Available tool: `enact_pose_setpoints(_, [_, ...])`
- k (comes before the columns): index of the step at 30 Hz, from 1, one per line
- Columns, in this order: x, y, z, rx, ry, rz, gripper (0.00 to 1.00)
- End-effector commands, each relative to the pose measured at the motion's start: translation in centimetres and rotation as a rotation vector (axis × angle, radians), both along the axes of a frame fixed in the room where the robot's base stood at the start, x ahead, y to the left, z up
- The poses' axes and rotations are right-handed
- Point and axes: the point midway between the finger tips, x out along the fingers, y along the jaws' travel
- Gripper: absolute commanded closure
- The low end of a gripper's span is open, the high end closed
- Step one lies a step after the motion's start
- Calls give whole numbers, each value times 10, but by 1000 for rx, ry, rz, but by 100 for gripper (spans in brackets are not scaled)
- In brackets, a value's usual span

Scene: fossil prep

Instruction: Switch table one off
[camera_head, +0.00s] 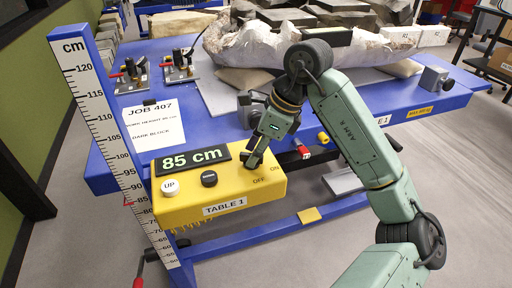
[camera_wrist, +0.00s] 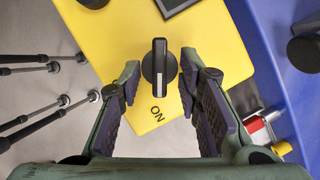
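The yellow control box (camera_head: 225,200) labelled TABLE 1 sits on the front of the blue table. Its display (camera_head: 192,158) reads 85 cm.
A white UP button (camera_head: 170,186) and a black button (camera_head: 208,179) are on the box's left part. A height scale (camera_head: 105,130) stands at the left. A paper sign (camera_head: 152,125) and a large wrapped fossil block (camera_head: 260,45) lie on the table.

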Motion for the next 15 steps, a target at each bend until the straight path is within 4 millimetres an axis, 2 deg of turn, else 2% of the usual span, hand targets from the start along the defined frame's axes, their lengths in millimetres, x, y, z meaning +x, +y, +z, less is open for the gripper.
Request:
enact_pose_setpoints(8, [0, 1, -2, 0, 1, 1, 68])
enact_pose_setpoints(15, [0, 1, -1, 0, 1, 1, 84])
